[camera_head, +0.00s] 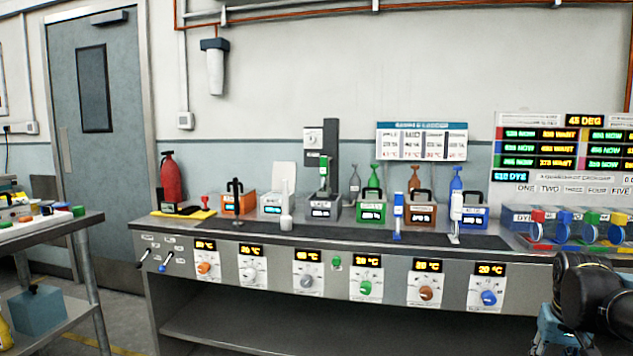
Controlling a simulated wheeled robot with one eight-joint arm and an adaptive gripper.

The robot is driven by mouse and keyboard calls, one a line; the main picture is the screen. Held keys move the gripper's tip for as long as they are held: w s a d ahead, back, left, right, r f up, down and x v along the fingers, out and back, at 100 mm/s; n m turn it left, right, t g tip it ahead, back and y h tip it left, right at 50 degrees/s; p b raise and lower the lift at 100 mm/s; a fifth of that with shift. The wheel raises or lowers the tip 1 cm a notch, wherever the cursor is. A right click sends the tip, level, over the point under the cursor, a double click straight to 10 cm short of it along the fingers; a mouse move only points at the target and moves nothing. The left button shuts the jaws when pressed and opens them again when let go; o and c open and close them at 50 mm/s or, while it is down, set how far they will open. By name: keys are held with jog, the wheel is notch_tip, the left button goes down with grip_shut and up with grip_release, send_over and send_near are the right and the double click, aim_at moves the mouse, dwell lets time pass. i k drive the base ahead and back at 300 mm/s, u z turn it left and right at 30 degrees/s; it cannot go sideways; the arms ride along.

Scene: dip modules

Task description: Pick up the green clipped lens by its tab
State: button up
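Several small coloured round pieces with tabs stand in a row at the right end of the bench, below the display board. Part of my dark arm shows at the lower right, in front of the bench and below the row. My gripper's fingertips are not visible.
The long grey bench (180,236) carries several coloured tanks, including a green one (371,212), and upright tools near its front edge. A side table (50,232) with small coloured pieces stands at the left. A red extinguisher (171,180) stands at the bench's left end.

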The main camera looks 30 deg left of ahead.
aim_at(323, 160)
jog(key=u, duration=0.55)
jog(key=i, duration=0.95)
jog(key=u, duration=0.65)
